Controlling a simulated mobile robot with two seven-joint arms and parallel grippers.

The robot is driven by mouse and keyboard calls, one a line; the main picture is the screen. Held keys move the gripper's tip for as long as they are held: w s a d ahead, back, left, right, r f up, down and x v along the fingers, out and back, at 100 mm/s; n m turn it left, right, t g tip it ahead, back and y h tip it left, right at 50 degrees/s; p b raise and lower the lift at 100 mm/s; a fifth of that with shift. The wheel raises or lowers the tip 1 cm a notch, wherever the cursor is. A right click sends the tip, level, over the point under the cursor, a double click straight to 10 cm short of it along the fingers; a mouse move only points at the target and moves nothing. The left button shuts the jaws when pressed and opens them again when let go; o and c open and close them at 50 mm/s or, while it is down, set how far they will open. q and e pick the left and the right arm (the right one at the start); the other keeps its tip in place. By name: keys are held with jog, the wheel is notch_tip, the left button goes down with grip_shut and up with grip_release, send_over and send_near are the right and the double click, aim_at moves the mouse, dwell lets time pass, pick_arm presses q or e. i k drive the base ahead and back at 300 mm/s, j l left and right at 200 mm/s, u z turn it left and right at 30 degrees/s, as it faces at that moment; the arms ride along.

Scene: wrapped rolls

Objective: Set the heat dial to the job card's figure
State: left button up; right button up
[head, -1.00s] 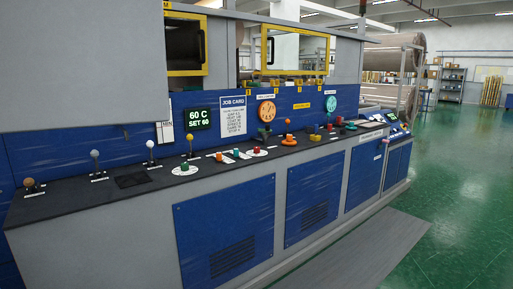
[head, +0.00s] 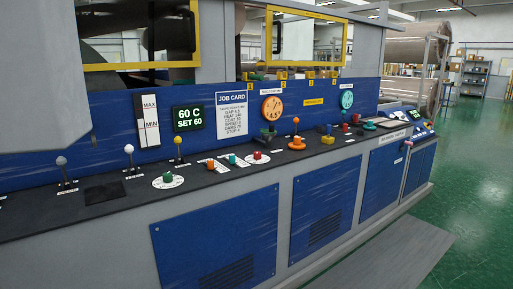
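The white job card (head: 235,115) is on the blue back panel. Its print is small; the heat line seems to read 140. Below, on the dark console top, a green knob (head: 168,177) sits on a white round scale, and a red knob (head: 257,155) sits on another. Their labels are too small to read, so I cannot tell which is the heat dial. Neither of my grippers is in view.
Levers with grey, white and yellow (head: 178,140) knobs stand on the console's left part. An orange knob (head: 297,142) and several other controls are farther right. A MAX/MIN gauge (head: 150,120) is on the panel. Green floor (head: 470,170) is open at right.

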aim_at(258, 155)
jog(key=i+l+u, duration=0.1)
jog(key=i+l, duration=0.25)
jog(key=i, duration=0.2)
jog(key=i+l+u, duration=0.1)
jog(key=i+l, duration=0.3)
jog(key=i, duration=0.2)
jog(key=i+l+u, duration=0.1)
jog(key=i+l, duration=0.35)
jog(key=i, duration=0.1)
